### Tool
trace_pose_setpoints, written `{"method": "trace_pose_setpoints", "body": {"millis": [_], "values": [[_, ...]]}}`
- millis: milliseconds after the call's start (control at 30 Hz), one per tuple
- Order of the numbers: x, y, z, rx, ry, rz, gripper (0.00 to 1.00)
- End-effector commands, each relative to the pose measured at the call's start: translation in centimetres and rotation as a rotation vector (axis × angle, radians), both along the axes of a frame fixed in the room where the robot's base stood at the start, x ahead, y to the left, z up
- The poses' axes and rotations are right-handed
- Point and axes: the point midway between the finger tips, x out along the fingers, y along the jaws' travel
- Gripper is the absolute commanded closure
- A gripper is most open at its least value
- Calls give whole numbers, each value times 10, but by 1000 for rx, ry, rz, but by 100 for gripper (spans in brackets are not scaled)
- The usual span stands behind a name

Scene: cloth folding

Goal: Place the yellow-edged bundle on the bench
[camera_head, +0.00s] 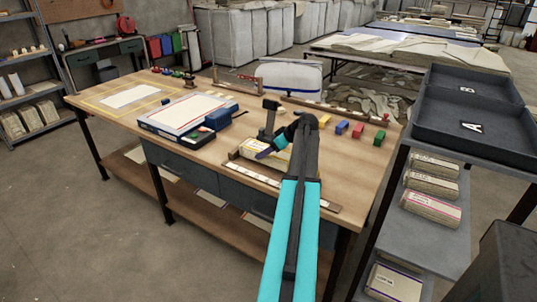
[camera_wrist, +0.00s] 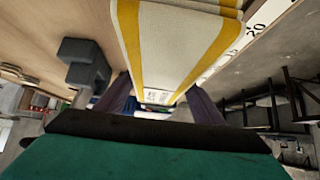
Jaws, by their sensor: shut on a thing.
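The yellow-edged bundle (camera_head: 249,149) is a folded cream cloth with yellow bands. It lies at or just above the front part of the wooden bench (camera_head: 350,165), by a measuring strip; I cannot tell whether it touches the top. My gripper (camera_head: 275,148) is shut on the bundle, and the arm hides its right side in the head view. In the wrist view the bundle (camera_wrist: 180,42) runs away from the dark fingers, which are on either side of its end. The gripped end is partly hidden by the gripper body.
A dark upright tool (camera_head: 269,117) stands close behind the bundle. Small coloured blocks (camera_head: 357,130) line the right of the bench. A white panel with a red border (camera_head: 187,112) lies to the left. Dark trays A (camera_head: 468,150) and B (camera_head: 465,90) stand on a rack at right.

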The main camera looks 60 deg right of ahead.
Motion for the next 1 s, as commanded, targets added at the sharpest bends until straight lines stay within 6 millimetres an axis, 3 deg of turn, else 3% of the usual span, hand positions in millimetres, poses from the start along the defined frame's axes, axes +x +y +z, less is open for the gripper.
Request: {"method": "trace_pose_setpoints", "body": {"millis": [233,700,733,800,833,1000], "values": [[0,0,-21,1,-1,-1,71],[0,0,-27,-1,-1,-1,71],[0,0,-27,-1,0,-1,36],[0,0,-27,-1,0,-1,24],[0,0,-27,-1,0,-1,19],[-1,0,-26,-1,0,-1,19]]}}
